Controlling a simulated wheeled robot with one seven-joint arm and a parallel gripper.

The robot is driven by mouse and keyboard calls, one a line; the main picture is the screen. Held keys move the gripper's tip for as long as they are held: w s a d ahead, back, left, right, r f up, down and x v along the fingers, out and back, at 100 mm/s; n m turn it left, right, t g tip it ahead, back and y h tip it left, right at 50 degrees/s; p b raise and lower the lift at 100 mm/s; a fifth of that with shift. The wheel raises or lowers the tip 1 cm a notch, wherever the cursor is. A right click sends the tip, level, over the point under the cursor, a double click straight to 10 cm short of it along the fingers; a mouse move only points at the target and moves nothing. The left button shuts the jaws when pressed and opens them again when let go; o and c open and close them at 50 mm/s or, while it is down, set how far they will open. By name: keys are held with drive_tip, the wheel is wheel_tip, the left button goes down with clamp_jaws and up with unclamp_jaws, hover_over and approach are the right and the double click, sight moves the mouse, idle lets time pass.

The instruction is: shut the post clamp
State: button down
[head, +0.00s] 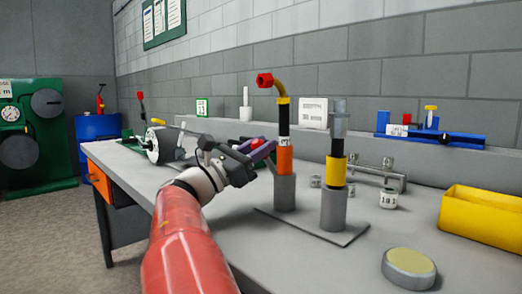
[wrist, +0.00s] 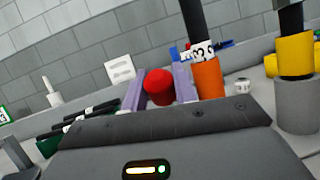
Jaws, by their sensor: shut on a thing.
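Two posts stand on a grey plate on the bench. The left post (head: 285,155) has an orange collar, a black sleeve with a small numbered tag, and a bent yellow arm ending in a red tip (head: 264,80). The right post (head: 334,172) has a yellow collar, a black sleeve and a grey top. My gripper (head: 262,148) is beside the left post's orange collar, its purple fingers shut on a red knob (wrist: 160,86). The orange collar also shows in the wrist view (wrist: 208,78), just right of the fingers. What the knob joins is hidden.
A yellow bin (head: 485,222) and a round yellow-topped disc (head: 408,266) are at the right. A blue fixture (head: 435,135) sits on the back ledge. A grey motor-like unit (head: 163,145) stands at the far left. The bench front is mostly clear.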

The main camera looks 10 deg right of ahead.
drive_tip(key=c, duration=1.4)
unclamp_jaws()
drive_tip(key=shift+v, duration=3.95)
drive_tip(key=shift+c, duration=0.3)
